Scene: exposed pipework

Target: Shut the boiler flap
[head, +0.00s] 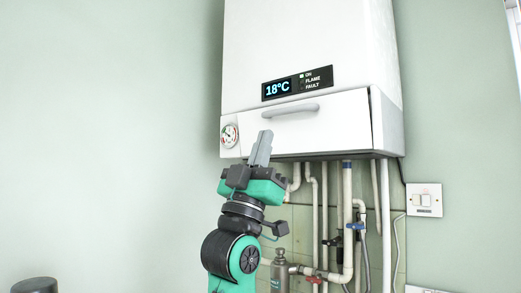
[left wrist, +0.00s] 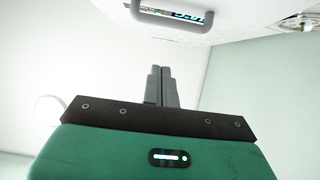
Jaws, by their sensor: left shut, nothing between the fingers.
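The white boiler (head: 312,45) hangs on the wall. Its flap (head: 330,128) is the lower front panel, with a grey bar handle (head: 290,111). A dark gap shows along the flap's right edge, so it seems slightly ajar. My left gripper (head: 263,138) points up in front of the flap's lower left part, below the handle. Its fingers (left wrist: 161,72) are together and empty. In the left wrist view the handle (left wrist: 172,22) is beyond the fingertips, apart from them. Contact between fingertips and flap cannot be told. My right gripper is not in view.
A display panel (head: 297,83) reads 18°C above the handle. A round gauge (head: 229,134) is at the boiler's lower left. Several pipes (head: 347,220) with valves run below the boiler. A switch plate (head: 424,200) is at right. The wall at left is clear.

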